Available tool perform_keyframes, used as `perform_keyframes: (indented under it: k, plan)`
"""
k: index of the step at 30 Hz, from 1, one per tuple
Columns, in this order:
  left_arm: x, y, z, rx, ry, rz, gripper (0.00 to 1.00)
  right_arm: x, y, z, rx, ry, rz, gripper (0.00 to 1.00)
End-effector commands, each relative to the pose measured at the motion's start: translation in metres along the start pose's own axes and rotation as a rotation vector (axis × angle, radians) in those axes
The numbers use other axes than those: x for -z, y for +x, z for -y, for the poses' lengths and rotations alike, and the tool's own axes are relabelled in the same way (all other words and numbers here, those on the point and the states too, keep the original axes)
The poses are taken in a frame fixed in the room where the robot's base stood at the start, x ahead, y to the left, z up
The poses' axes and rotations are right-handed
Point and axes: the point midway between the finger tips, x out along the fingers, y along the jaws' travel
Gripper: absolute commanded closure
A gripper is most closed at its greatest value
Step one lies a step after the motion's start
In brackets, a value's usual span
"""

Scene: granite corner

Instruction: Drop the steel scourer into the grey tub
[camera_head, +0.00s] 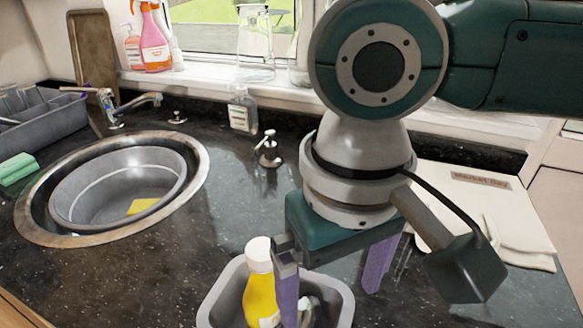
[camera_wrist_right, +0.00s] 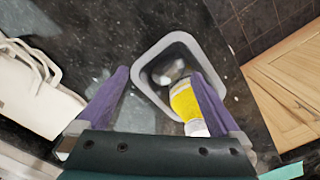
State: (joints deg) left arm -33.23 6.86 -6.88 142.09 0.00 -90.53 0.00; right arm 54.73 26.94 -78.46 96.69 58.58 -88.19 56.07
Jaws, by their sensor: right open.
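A square grey tub (camera_head: 214,299) stands on the dark counter at the bottom middle of the head view; it also shows in the wrist view (camera_wrist_right: 144,90). A shiny, silvery thing (camera_wrist_right: 171,70), perhaps the steel scourer, shows inside it beside a yellow bottle (camera_head: 261,290) with a white cap. In the head view it is partly hidden by a finger. My right gripper (camera_head: 332,284) is open, its purple fingers pointing down, one in front of the square tub and one to its right. My left gripper is not in view.
A round grey basin (camera_head: 93,214) with a yellow sponge (camera_head: 142,206) sits in the sink at left. A tap (camera_head: 125,106), soap pump (camera_head: 268,150) and soap bottle (camera_head: 242,110) stand behind. A pale cloth bag (camera_head: 480,210) lies at right. Counter between sink and tub is clear.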

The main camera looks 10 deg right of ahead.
Motion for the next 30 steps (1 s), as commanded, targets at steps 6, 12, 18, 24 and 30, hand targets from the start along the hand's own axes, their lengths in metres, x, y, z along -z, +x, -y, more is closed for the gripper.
perform_keyframes:
  k: [6, 12, 18, 24, 30]
  plan:
    - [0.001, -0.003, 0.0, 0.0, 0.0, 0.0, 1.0, 0.001, -0.054, 0.0, 0.001, -0.002, -0.005, 0.0]
    - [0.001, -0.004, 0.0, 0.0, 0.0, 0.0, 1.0, 0.001, -0.088, 0.0, 0.001, 0.0, -0.003, 0.0]
    - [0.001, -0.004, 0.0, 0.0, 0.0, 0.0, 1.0, 0.0, -0.099, 0.0, -0.001, 0.0, 0.0, 0.0]
    - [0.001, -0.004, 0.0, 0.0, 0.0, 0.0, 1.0, -0.007, -0.087, 0.019, 0.064, -0.065, -0.018, 0.0]
    - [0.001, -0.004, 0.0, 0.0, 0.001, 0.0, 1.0, -0.024, -0.063, 0.069, 0.277, -0.203, -0.148, 0.0]
